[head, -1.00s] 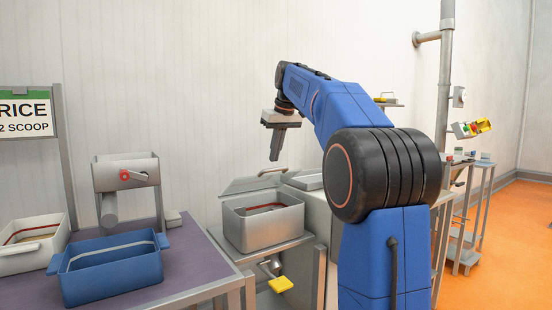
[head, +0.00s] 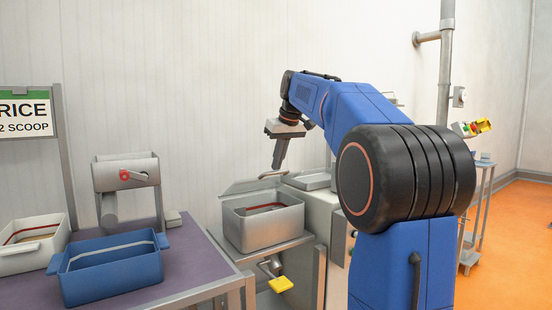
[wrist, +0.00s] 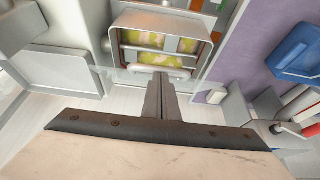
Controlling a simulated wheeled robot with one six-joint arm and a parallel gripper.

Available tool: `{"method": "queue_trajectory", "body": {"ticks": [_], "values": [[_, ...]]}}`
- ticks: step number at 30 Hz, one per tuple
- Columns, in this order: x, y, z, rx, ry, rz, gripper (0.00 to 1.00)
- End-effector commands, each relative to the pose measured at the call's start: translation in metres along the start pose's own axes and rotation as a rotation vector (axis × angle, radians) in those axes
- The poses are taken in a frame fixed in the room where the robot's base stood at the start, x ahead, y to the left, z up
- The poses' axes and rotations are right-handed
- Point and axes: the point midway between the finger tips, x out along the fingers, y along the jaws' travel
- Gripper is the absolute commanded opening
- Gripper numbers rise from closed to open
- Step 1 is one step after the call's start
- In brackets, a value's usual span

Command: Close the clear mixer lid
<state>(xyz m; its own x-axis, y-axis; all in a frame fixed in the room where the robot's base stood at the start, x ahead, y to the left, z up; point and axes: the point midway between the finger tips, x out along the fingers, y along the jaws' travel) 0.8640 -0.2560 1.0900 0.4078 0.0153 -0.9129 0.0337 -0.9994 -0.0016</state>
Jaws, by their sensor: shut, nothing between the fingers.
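The mixer (head: 264,228) is an open grey metal tub on a stand in the middle of the head view. Its clear lid (head: 250,185) is raised at the back of the tub, with a pale handle on its upper edge. My gripper (head: 276,167) is shut and empty, pointing down just above the lid's handle. The shut fingers also show in the wrist view (wrist: 159,80). I cannot tell whether they touch the handle.
A yellow pedal-like part (head: 281,284) sticks out below the mixer. A blue bin (head: 110,277) and a white bin (head: 30,257) stand on the purple-topped table (head: 190,275) at left. A grey dispenser with a red knob (head: 126,175) stands behind them. A flat grey tray (head: 310,181) lies right of the lid.

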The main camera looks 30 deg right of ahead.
Motion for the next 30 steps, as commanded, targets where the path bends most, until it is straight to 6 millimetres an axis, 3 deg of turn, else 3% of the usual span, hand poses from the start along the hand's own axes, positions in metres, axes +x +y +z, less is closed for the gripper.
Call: {"method": "queue_trajectory", "body": {"ticks": [19, 30], "values": [[0.054, 0.001, 0.074, 0.005, 0.33, 0.0, 0.0], [0.091, 0.0, 0.103, 0.001, 0.322, -0.001, 0.0]]}}
